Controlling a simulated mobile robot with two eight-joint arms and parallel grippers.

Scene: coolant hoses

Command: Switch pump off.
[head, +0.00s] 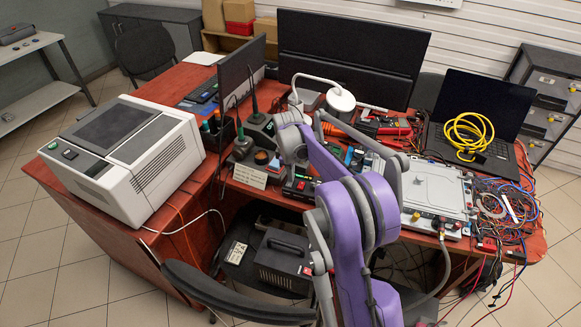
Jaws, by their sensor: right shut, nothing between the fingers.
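No part is clearly marked as the pump, and I cannot tell which unit it is. A small black unit with a red-lit front (300,186) sits at the desk's front edge. A white flat unit with knobs (432,195) lies on the right of the desk. My right gripper (293,150) is at the far end of the purple arm, above the middle of the desk. It is shut and empty; its fingertips are hard to make out. My left gripper is not in view.
A large white machine (125,158) with a dark panel and a small switch stands on the left desk wing. Monitors (350,55), a laptop (480,105) with a yellow cable coil (468,135), and tangled wires (508,205) crowd the desk. A chair (235,300) stands in front.

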